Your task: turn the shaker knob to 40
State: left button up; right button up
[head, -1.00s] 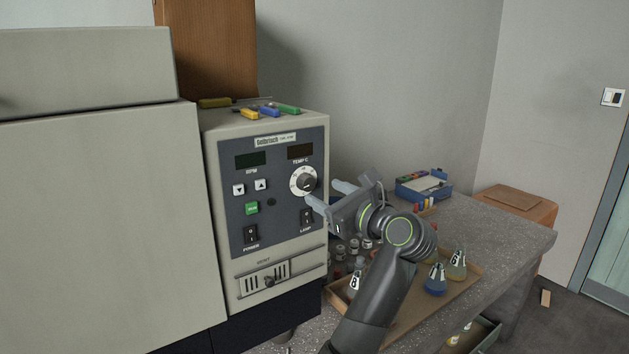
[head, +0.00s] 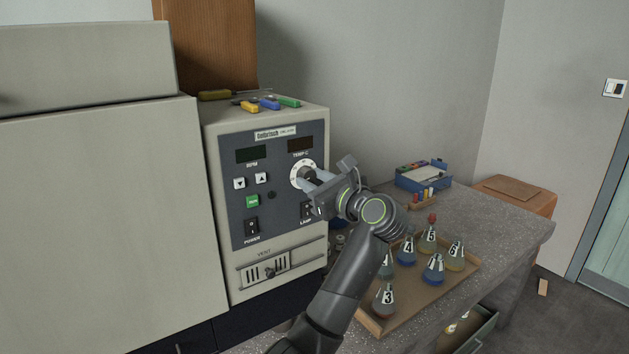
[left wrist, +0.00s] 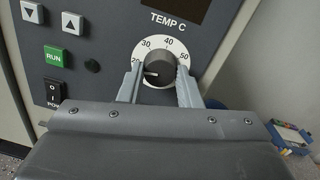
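The dark round knob (left wrist: 159,72) sits on a white dial (left wrist: 169,44) under the TEMP C label on the shaker's control panel (head: 228,205). The wrist view shows dial marks 30, 40 and 50, with a partly covered mark at lower left. The knob's pale pointer line points left, toward that mark. My left gripper (left wrist: 160,66) has one finger on each side of the knob, with visible gaps, so it looks open around it. In the head view my left gripper (head: 309,179) reaches the dial and mostly hides the knob. My right gripper is out of view.
A tray (head: 400,312) of numbered flasks stands on the bench right of the shaker. A blue box (head: 424,182) is farther back. Up and down buttons, a green RUN button (head: 252,201) and power and lamp switches lie near the knob. Coloured-handled tools lie on top.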

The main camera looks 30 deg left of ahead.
pick_arm(q)
jog(key=shift+c, duration=0.7)
jog(key=m+p, duration=0.4)
jog(key=m, duration=0.1)
jog(key=shift+r, duration=0.2)
jog(key=m+p, duration=1.2)
jog(key=p, duration=0.1)
jog(key=shift+s+t, duration=0.15)
jog(key=shift+t, duration=0.25)
jog(key=shift+f+m+p, duration=0.15)
jog(key=shift+m+p, duration=1.4)
jog(key=shift+m, duration=0.25)
